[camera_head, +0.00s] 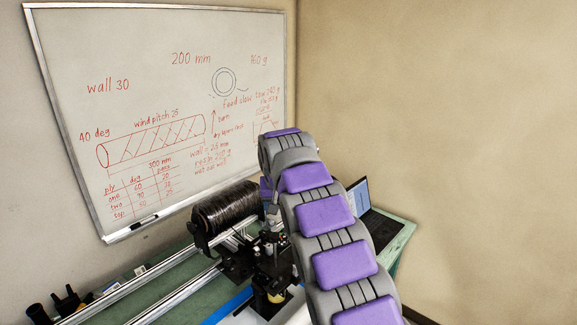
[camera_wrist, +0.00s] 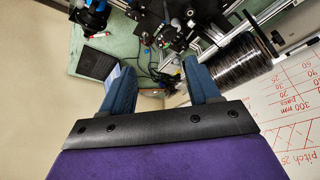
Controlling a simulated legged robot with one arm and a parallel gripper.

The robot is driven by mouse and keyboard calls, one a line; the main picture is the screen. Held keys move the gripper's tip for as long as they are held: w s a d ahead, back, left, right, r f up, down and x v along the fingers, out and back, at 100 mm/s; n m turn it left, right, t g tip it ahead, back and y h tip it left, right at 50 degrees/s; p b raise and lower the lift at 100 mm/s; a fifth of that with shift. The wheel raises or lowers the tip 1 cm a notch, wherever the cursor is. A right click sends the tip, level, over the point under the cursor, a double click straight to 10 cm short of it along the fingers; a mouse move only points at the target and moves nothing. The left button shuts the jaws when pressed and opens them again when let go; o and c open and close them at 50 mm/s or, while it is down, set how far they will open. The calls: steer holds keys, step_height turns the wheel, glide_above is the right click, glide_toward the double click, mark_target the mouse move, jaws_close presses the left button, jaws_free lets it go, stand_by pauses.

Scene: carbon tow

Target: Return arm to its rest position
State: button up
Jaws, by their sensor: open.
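My arm (camera_head: 340,225), grey with purple pads, rises from the lower right in the head view and bends over at its top. My gripper (camera_wrist: 158,78) shows in the wrist view with two blue fingers spread apart and nothing between them. Past the fingertips are the green bench and its machine, apart from the gripper. In the head view the arm mostly hides the gripper.
A black wound spool (camera_head: 227,208) sits on a railed winding machine (camera_head: 185,290) on the green bench. A laptop (camera_head: 372,210) stands behind my arm. A whiteboard (camera_head: 150,60) hangs at the left. The right side is bare wall.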

steer(key=s+d+f+m+g+h+b, duration=0.1)
steer(key=s+d+f+g+b, duration=0.15)
steer(key=s+d, duration=0.75)
steer(key=s+d+f+g+b, duration=0.1)
steer(key=s+d+b, duration=0.2)
steer(key=s+d, duration=0.75)
steer(key=s+f+b, duration=0.1)
steer(key=s+f, duration=0.3)
steer(key=s, duration=0.7)
steer(key=s+f+g+b, duration=0.1)
steer(key=s+f, duration=0.4)
steer(key=s, duration=0.6)
steer(key=s+f+g+b, duration=0.1)
steer(key=s+f, duration=0.3)
steer(key=s, duration=0.7)
steer(key=shift+s+f+y+b, duration=0.15)
steer(key=shift+s+y+b, duration=0.2)
steer(key=shift+b, duration=0.25)
steer(key=shift+w+a+g, duration=0.1)
steer(key=shift+g, duration=0.15)
